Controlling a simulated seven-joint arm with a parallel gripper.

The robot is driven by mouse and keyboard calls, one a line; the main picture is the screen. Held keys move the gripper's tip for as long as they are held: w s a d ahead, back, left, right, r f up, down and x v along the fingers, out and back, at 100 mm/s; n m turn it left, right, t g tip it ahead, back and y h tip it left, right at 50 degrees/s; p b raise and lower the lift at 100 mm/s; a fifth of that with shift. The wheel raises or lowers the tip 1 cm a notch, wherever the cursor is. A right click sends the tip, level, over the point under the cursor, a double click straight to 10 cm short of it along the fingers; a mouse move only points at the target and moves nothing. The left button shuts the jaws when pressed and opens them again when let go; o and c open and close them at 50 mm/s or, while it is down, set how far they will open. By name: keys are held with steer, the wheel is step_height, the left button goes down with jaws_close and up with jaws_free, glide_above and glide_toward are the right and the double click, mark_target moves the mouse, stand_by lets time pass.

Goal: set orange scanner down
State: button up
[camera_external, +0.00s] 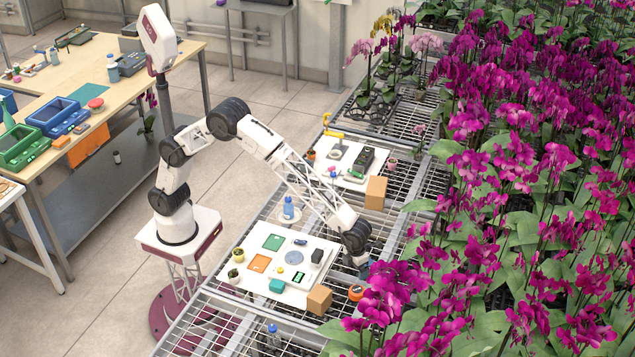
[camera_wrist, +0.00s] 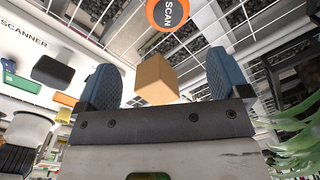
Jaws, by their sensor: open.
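The orange scanner (camera_external: 356,292) is a small round thing with a dark top at the right of the near white board, partly behind magenta flowers. In the wrist view an orange disc marked SCAN (camera_wrist: 168,14) shows at the top edge, cut off by the frame and beyond my fingertips. My gripper (camera_external: 362,263) is low over the right side of the bench, just behind the scanner. Its two blue fingers (camera_wrist: 157,85) are spread apart with nothing held between them. The white board (camera_external: 252,285) carries the word SCANNER in the wrist view.
A cardboard box (camera_external: 319,299) stands just left of the scanner; it appears between my fingers in the wrist view (camera_wrist: 155,80), apart from them. Orchids (camera_external: 390,295) crowd the right. The board holds several small items, including a teal block (camera_external: 277,286). Open mesh lies around it.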

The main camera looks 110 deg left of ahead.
steer(key=s+a+r+n+t, duration=0.15)
steer(key=s+r+n, duration=0.45)
steer(key=s+r, duration=0.65)
steer(key=s+a+r+n+g, duration=0.1)
steer(key=s+a+r+n, duration=0.2)
steer(key=s+r+n, duration=0.9)
steer(key=s+a+f+n+t, duration=0.1)
steer(key=s+n, duration=0.2)
steer(key=s, duration=1.6)
steer(key=s+a+f+n, duration=0.1)
steer(key=s+n, duration=0.2)
steer(key=s, duration=1.7)
steer(key=shift+a+f+t, duration=0.35)
steer(key=shift+a, duration=0.05)
